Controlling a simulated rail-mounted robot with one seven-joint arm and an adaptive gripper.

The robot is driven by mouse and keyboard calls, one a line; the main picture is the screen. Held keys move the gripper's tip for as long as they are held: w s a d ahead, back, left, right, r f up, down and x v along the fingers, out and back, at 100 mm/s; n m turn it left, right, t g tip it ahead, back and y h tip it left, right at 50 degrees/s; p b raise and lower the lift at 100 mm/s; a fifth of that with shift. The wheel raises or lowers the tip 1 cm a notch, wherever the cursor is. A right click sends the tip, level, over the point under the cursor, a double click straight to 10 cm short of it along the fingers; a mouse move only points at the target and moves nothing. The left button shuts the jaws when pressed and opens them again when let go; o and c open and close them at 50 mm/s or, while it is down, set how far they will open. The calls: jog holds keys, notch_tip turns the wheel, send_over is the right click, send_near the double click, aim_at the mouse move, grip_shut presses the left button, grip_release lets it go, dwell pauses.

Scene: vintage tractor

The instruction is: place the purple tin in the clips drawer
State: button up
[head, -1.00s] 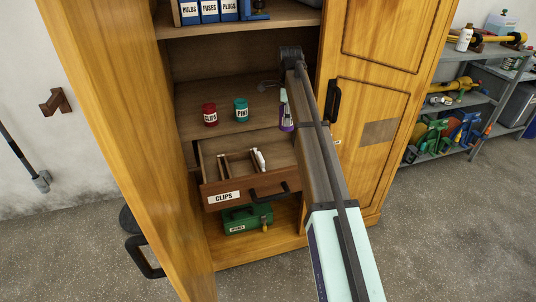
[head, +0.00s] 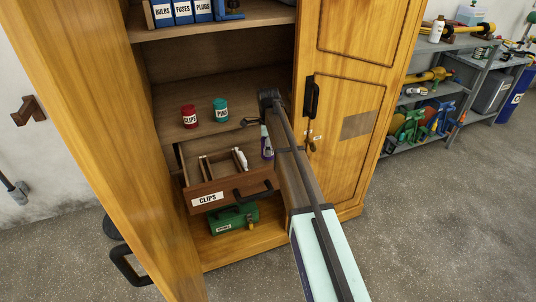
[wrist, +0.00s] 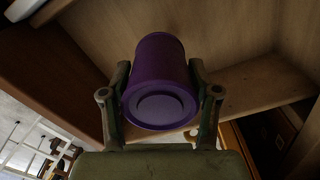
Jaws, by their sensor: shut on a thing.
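The purple tin (wrist: 160,70) fills the middle of the wrist view, with its round end facing the camera. My gripper (wrist: 159,64) is shut on it, one finger on each side. In the head view my arm reaches into the cabinet, right of the drawer; I cannot clearly tell the gripper or tin apart from the wrist parts there. The clips drawer (head: 233,192), labelled CLIPS, is pulled open below the shelf. It has thin wooden dividers and a white object (head: 242,159) inside, towards the right.
A red tin (head: 189,116) and a teal tin (head: 221,110) stand on the shelf (head: 172,135) above the drawer. A green toolbox (head: 234,219) sits beneath. The open left door (head: 90,120) and closed right door (head: 345,110) flank the opening. Labelled blue boxes (head: 182,11) stand above.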

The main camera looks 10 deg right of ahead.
jog(key=shift+f+p, duration=0.35)
jog(key=shift+f, duration=1.75)
jog(key=shift+f, duration=0.15)
jog(key=o, duration=1.4)
notch_tip(320, 180, up, 12)
jog(key=shift+r+b, duration=0.15)
jog(key=shift+b, duration=0.75)
